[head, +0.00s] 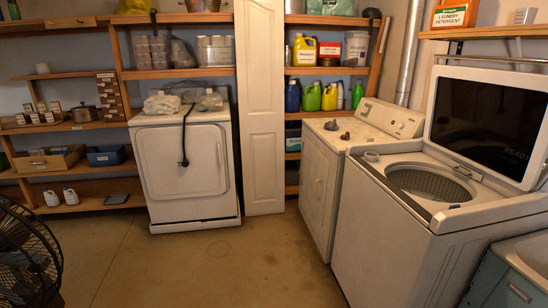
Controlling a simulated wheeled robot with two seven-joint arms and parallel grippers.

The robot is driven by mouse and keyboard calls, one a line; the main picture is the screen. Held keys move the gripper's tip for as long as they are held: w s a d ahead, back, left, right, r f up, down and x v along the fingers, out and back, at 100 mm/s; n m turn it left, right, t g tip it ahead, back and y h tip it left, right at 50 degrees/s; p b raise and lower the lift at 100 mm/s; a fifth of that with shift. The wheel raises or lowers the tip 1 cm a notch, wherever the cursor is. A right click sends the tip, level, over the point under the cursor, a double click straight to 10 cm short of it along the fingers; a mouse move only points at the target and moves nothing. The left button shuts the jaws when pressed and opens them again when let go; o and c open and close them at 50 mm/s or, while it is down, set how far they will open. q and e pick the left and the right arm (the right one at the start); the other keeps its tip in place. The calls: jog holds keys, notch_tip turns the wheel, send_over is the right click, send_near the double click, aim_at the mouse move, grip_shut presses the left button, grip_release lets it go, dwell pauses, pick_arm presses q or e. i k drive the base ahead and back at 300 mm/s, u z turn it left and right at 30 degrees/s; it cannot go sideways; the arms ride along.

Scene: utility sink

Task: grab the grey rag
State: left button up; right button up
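No thing in the head view is clearly the grey rag. A pale crumpled bundle (162,104) that looks like cloth lies on top of the white front-loading machine (182,160) at the back left. A greyer, partly clear lump (210,101) sits beside it; I cannot tell what it is made of. Two small dark grey lumps (331,125) lie on the low white machine (318,172) at right; they are too small to identify. Neither of my grippers is in view.
The open-lidded top-loading washer (400,235) stands at right, with a sink (533,256) at the lower right edge. A black fan (25,255) stands at lower left. Shelves (60,128) line the back wall. The middle floor (215,270) is clear.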

aim_at(331, 126)
jog(key=i, duration=3.35)
jog(key=z, duration=2.2)
